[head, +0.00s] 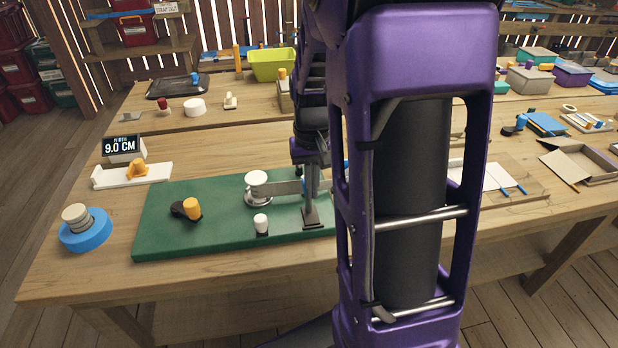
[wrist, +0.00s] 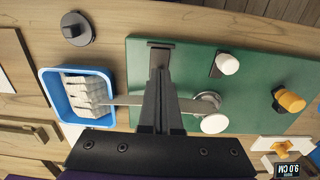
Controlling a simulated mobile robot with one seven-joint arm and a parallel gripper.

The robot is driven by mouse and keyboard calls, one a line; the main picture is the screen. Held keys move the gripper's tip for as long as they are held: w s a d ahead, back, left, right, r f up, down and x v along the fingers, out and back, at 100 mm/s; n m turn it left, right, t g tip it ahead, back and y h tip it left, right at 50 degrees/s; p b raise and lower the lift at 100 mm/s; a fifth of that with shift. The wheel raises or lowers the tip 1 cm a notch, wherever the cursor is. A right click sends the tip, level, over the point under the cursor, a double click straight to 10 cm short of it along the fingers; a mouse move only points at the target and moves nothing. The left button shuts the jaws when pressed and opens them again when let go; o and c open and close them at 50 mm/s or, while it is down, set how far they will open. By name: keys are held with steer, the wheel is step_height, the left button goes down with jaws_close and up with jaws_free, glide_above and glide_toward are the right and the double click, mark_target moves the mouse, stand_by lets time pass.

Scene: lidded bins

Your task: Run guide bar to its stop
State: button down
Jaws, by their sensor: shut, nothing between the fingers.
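The guide bar (head: 287,187) is a flat grey strip running from a round metal pivot (head: 257,200) with a white knob (head: 256,178) on the green board (head: 160,235). In the wrist view, the bar (wrist: 122,101) passes behind my fingers and reaches left over the board's edge. A dark block (wrist: 160,43), possibly the stop, stands near that board edge; it also shows in the head view (head: 312,220). My gripper (wrist: 160,75) is shut and empty, pointing down at the bar. Contact with the bar cannot be told; my arm hides part of the board.
A white-topped peg (head: 261,222) and an orange knob on a dark lever (head: 192,208) stand on the board. A blue tray (wrist: 77,72) with pale pieces lies beside it under the bar's far end. A "9.0 CM" display (head: 122,145) stands at the left.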

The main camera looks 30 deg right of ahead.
steer(key=shift+w+d+p, duration=0.15)
steer(key=shift+w+d, duration=0.05)
steer(key=shift+w, duration=0.55)
steer(key=shift+w+d+p, duration=0.2)
steer(key=shift+w+d, duration=0.05)
steer(key=shift+w, duration=0.45)
steer(key=shift+w+d+p, duration=0.15)
steer(key=shift+w+d, duration=0.05)
steer(key=shift+w, duration=0.55)
steer(key=shift+s+a, duration=0.25)
steer(key=shift+s, duration=0.55)
steer(key=shift+r+p, duration=2.85)
steer(key=shift+r, duration=0.75)
steer(key=shift+f, duration=0.1)
